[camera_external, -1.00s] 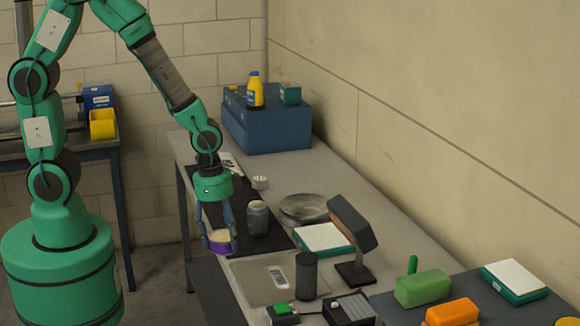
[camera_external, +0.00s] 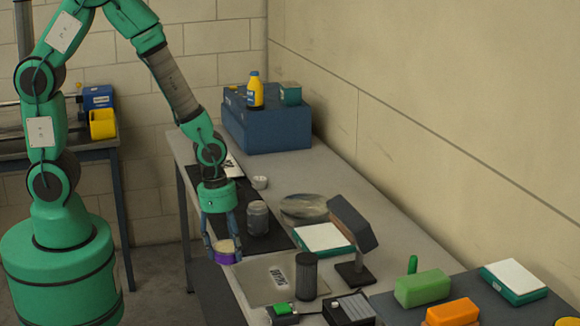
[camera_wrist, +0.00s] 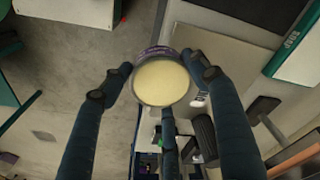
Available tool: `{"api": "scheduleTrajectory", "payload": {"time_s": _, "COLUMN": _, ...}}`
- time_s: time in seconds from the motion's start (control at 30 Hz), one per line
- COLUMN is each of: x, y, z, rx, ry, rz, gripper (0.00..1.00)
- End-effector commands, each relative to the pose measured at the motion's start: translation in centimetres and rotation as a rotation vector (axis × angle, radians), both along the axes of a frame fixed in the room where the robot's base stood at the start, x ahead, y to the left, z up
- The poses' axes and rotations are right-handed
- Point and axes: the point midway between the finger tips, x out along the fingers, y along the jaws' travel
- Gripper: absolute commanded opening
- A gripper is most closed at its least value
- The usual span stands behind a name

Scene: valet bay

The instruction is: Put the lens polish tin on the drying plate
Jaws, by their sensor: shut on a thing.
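The lens polish tin (camera_external: 224,256) is a low purple tin with a cream top, held in my gripper (camera_external: 222,246). In the wrist view the tin (camera_wrist: 161,83) sits between the dark blue fingers, its round cream face toward the camera. The gripper is shut on it. The drying plate (camera_external: 256,292) is a flat grey plate marked "DRYING" on the bench, just right of the tin in the external view. The tin appears above the bench by the plate's left edge. Whether it overlaps the plate is hard to tell.
A grey jar (camera_external: 258,218) stands on the black mat (camera_external: 270,240) behind the plate. A small device with a green button (camera_external: 282,310) is in front.

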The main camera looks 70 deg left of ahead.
Motion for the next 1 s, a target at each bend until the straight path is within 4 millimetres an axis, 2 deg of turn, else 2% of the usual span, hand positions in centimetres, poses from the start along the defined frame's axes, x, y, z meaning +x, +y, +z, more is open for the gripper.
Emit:
{"api": "scheduleTrajectory", "payload": {"time_s": 0.8, "x": 12.5, "y": -2.8, "z": -1.3, "rx": 0.000, "ry": 0.000, "rz": -0.001, "gripper": 0.26}}
{"api": "scheduleTrajectory", "payload": {"time_s": 1.0, "x": 14.3, "y": -3.2, "z": -1.4, "rx": 0.000, "ry": 0.000, "rz": 0.000, "gripper": 0.26}}
